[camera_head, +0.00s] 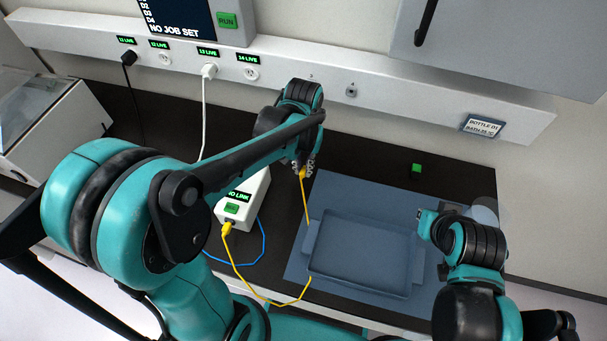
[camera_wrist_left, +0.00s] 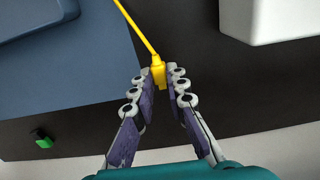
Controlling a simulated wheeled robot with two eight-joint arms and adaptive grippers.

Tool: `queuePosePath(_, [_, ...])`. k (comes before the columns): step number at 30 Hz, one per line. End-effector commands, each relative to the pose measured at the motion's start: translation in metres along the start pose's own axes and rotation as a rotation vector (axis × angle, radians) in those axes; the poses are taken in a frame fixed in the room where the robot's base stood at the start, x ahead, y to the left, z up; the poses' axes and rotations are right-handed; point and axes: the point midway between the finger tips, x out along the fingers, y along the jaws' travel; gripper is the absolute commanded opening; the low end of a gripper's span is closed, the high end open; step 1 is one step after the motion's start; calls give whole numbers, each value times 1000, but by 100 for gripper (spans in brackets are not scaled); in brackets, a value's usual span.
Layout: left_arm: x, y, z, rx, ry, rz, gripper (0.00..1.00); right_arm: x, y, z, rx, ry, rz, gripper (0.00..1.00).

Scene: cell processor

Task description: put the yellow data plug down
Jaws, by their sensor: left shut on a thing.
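The yellow data plug (camera_wrist_left: 159,74) is between the fingertips of my left gripper (camera_wrist_left: 158,82), which is shut on it. In the head view the plug (camera_head: 303,173) hangs at my left gripper (camera_head: 303,168), above the dark bench just beyond the blue mat's far left corner. Its yellow cable (camera_head: 262,298) runs down past the mat to a second yellow plug (camera_head: 227,227) at the white box (camera_head: 257,187), marked "NO LINK". My right gripper (camera_head: 428,222) is over the right part of the mat; its fingers are too unclear to judge.
A blue-grey tray (camera_head: 313,262) lies on the blue mat (camera_head: 375,197). A white rail (camera_head: 330,93) with sockets and cords runs along the back. A blue cable (camera_head: 263,249) loops beside the white box.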

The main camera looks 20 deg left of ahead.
Motion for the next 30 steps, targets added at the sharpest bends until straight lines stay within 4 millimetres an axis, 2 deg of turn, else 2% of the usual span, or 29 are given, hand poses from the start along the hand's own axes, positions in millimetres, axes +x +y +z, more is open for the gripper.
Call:
queuePosePath(6, [34, 1, 0, 0, 0, 0, 0, 13, 0, 9, 0, 0, 0, 0])
queuePosePath(18, [39, 1, 0, 0, 0, 0, 0, 15, 0, 11, 0, 0, 0, 0])
queuePosePath(19, [38, 1, 0, 0, 0, 0, 22, 14, 0, 10, 0, 0, 0, 0])
queuePosePath(21, [37, 1, 0, 0, 0, 0, 35, 14, 0, 10, 0, 0, 0, 0])
queuePosePath(30, [36, 1, 0, 0, 0, 0, 35, 13, 0, 9, 0, 0, 0, 0])
